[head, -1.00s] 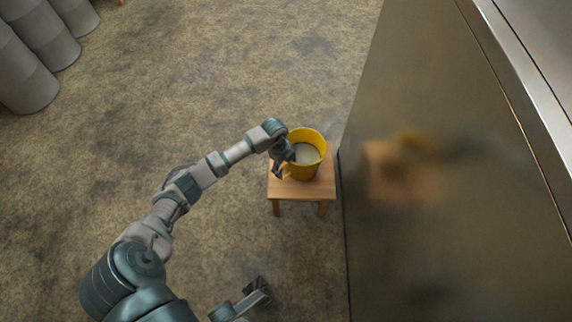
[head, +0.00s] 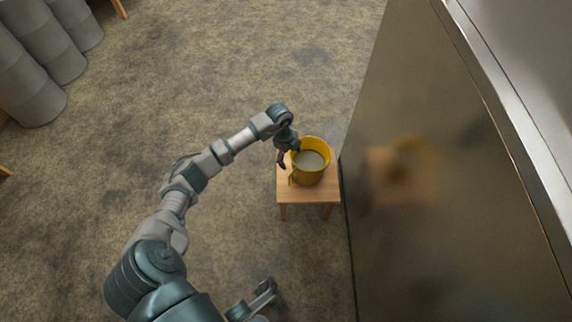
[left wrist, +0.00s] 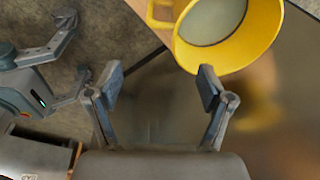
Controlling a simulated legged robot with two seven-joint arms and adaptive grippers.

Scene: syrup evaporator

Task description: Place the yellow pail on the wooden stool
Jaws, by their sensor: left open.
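The yellow pail (head: 318,178) stands upright on the wooden stool (head: 308,194), with pale contents visible inside. Its handle is on the left side. My left gripper (head: 286,157) is open and empty at the pail's upper left, close to its rim. In the left wrist view, the open fingers (left wrist: 158,86) have nothing between them. The pail (left wrist: 242,55) lies beyond them at the upper right, with part of the stool top (left wrist: 152,24) beside it. My right gripper (head: 266,294) is low in the head view, away from the stool; its fingers look spread in the left wrist view (left wrist: 76,62).
A large metal evaporator wall (head: 440,200) rises just right of the stool and reflects the pail and stool. Grey drums (head: 35,75) stand at the upper left. The floor (head: 180,90) left of the stool is clear.

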